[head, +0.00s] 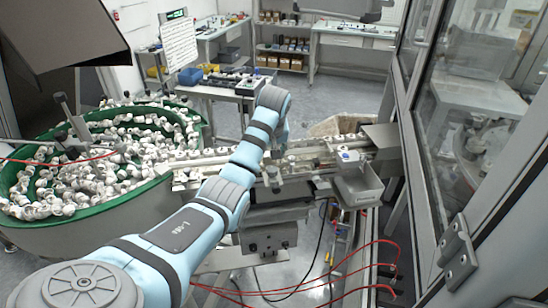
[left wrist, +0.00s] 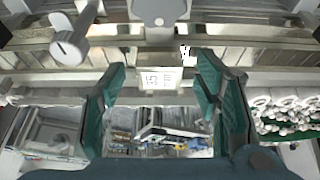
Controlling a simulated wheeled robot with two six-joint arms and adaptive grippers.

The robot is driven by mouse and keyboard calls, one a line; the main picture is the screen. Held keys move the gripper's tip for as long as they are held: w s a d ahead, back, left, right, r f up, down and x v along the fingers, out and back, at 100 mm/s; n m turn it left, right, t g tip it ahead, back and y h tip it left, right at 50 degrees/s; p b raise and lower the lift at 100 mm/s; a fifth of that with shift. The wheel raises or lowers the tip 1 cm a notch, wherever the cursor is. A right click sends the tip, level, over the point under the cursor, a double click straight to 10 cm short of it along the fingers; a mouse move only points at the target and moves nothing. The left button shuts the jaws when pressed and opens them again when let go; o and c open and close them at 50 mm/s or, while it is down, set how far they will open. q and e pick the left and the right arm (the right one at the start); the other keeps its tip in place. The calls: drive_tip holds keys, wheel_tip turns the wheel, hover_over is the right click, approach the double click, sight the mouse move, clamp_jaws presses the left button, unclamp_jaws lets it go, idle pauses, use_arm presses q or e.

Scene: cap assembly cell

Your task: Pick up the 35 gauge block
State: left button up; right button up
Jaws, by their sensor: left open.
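The 35 gauge block (left wrist: 160,81) is a pale block with a dark "35" on its face. In the left wrist view it sits at the middle, against a metal rail, and appears between the fingertips. My left gripper (left wrist: 162,72) is open, with its teal finger pads to either side of the block and a visible gap on each side. I cannot tell whether the fingertips reach past its face. In the head view my left gripper (head: 274,174) hangs over the conveyor track, and I cannot make out the block there. My right gripper is not in view.
A green-rimmed bowl (head: 150,184) full of white caps stands at the left. The metal track (head: 205,158) runs right from it to a grey box (head: 358,187). A grey knobbed lever (left wrist: 70,47) stands near the left finger. A glazed frame (head: 410,130) closes the right side.

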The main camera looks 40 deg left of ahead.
use_arm(q)
drive_tip(key=shift+w+f, duration=0.1)
drive_tip(key=shift+f, duration=0.05)
drive_tip(key=shift+c, duration=0.9)
clamp_jaws()
